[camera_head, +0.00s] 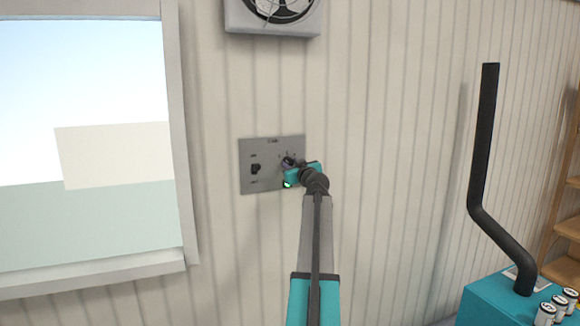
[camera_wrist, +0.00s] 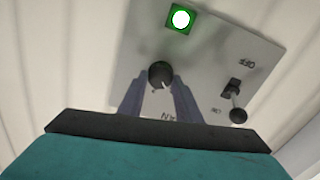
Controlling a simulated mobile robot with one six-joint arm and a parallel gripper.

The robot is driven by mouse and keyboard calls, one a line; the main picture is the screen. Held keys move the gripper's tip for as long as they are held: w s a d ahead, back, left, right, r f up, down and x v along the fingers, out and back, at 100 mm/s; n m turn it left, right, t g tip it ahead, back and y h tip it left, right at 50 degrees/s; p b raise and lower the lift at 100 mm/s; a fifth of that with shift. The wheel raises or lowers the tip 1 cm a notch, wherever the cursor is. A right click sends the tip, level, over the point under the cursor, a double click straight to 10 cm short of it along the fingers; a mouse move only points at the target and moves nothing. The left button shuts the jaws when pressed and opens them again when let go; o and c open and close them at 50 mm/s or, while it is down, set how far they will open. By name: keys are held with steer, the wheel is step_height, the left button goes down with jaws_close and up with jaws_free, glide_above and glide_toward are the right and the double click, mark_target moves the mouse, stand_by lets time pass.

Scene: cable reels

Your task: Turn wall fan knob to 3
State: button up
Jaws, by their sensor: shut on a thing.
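A grey control plate (camera_head: 262,183) is fixed to the wall below the wall fan (camera_head: 270,16). In the wrist view the plate (camera_wrist: 205,62) appears turned around, with its lettering upside down. The round black fan knob (camera_wrist: 160,74) sits between the fingertips of my gripper (camera_wrist: 160,84), which is shut on it. A small white mark shows on the knob, toward the lower edge of the wrist view. In the head view my gripper (camera_head: 290,163) covers most of the knob at the plate's right side. The number that the mark points to cannot be read.
A black toggle switch (camera_head: 255,169) is on the plate's left; it shows in the wrist view (camera_wrist: 236,103) with an OFF label. A lit green lamp (camera_wrist: 180,19) is near the knob. A window (camera_head: 90,130) is left; a bent black pipe (camera_head: 484,150) and shelves (camera_head: 568,226) stand right.

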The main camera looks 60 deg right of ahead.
steer(key=shift+w+r+m, duration=0.1)
steer(key=shift+w+m, duration=0.05)
steer(key=shift+m, duration=0.15)
steer(key=m+b, duration=0.2)
steer(key=m, duration=0.3)
steer(key=shift+d+r, duration=0.1)
steer(key=shift+d, duration=0.05)
steer(key=m, duration=0.6)
steer(key=shift+r+m+y, duration=0.1)
steer(key=shift+m+y, duration=0.3)
steer(key=m+p, duration=0.1)
steer(key=m, duration=0.2)
steer(key=shift+d+m+p, duration=0.1)
steer(key=shift+m+p, duration=0.7)
steer(key=shift+m, duration=1.2)
steer(key=o, duration=1)
steer(key=shift+o, duration=0.2)
steer(key=shift+f, duration=0.25)
